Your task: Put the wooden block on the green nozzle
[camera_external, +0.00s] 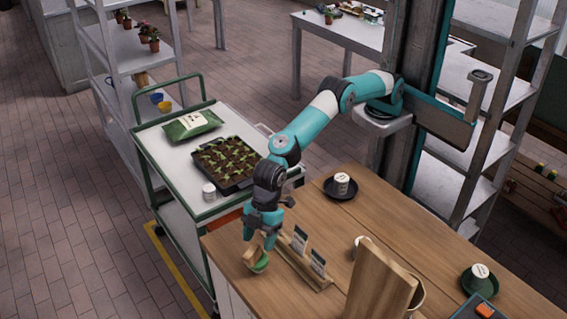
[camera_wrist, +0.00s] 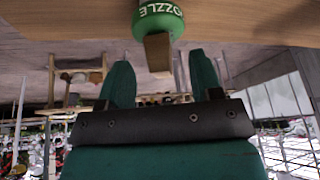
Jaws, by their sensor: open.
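The green nozzle (camera_external: 262,266) stands near the front left edge of the wooden table, partly hidden by my gripper. In the wrist view the nozzle (camera_wrist: 160,20) shows upside down with white lettering. The wooden block (camera_external: 251,252) is at the nozzle's top. In the wrist view the block (camera_wrist: 158,52) meets the nozzle's end and points toward my gripper; the exact contact cannot be told. My gripper (camera_external: 259,240) is just above them. In the wrist view my gripper (camera_wrist: 162,75) is open, its fingers apart on either side of the block's line, with a gap around it.
A wooden rack with cards (camera_external: 309,258) stands close to the right of the nozzle. A tall wooden board (camera_external: 378,285) stands farther right. A trolley holds a seedling tray (camera_external: 225,163) and a white pot (camera_external: 209,192). A dark saucer (camera_external: 328,189) bears a white cup.

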